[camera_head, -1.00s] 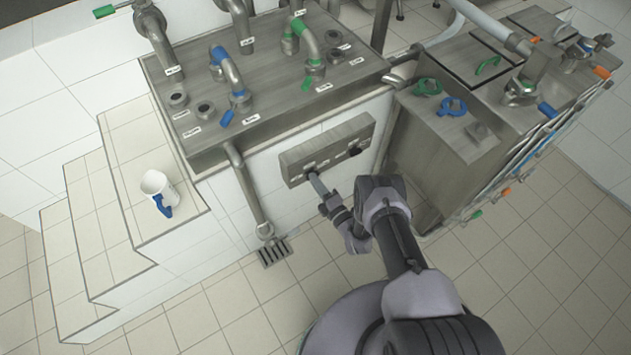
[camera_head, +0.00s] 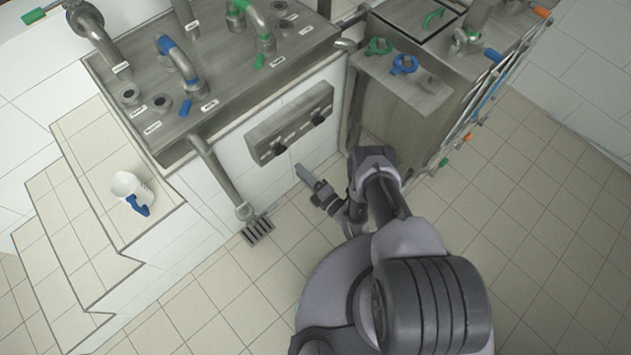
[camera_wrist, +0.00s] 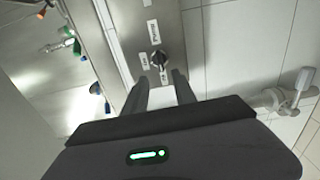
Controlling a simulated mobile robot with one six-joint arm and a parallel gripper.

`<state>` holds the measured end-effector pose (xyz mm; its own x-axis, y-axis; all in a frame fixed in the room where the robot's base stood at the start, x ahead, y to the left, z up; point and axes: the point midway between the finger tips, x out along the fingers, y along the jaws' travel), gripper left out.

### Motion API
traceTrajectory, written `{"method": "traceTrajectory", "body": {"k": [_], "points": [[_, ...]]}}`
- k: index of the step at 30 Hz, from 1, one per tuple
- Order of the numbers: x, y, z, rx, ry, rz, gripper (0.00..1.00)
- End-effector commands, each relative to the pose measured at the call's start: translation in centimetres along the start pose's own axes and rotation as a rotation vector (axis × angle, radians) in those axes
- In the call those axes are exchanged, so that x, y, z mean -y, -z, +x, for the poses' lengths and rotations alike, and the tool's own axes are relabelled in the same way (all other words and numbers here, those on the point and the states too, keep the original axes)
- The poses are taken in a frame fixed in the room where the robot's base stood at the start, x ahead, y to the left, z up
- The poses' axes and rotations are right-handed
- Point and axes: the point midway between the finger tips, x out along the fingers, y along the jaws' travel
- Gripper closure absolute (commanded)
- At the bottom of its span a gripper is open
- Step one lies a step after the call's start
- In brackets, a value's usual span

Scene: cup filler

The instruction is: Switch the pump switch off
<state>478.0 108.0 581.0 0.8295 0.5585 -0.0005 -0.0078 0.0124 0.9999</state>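The pump switch is a small black knob (camera_wrist: 162,58) on a grey metal panel, with a "Pump" label and small position labels beside it in the wrist view. The label text is too small to tell which position it points to. It appears to be the left knob (camera_head: 279,150) of the wall panel (camera_head: 262,131) in the head view. My gripper (camera_wrist: 160,84) is open, its two dark fingers apart with nothing between them. In the head view my gripper (camera_head: 300,170) is in front of and below the left knob, clear of the panel.
A second black knob (camera_head: 318,119) sits right on the same panel. A drain pipe (camera_head: 217,171) runs down left of it to a floor grate (camera_head: 258,229). A metal cabinet (camera_head: 400,105) stands right. The tiled floor is open.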

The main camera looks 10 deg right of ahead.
Motion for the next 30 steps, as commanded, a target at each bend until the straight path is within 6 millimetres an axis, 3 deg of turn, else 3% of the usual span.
{"method": "traceTrajectory", "body": {"k": [3, 6, 12, 26, 29, 30], "points": [[0.3, -0.2, -3.8, 0.006, 0.002, 0.002, 0.67], [0.3, -0.2, -6.2, 0.006, 0.001, 0.003, 0.67], [0.1, 0.0, -8.3, 0.000, 0.000, 0.001, 0.67], [-0.1, -0.4, -8.2, 0.001, 0.004, 0.002, 0.67], [-1.3, -4.2, -5.9, 0.035, 0.051, 0.036, 0.67], [-2.5, -7.0, -4.2, 0.066, 0.086, 0.065, 0.67]]}}
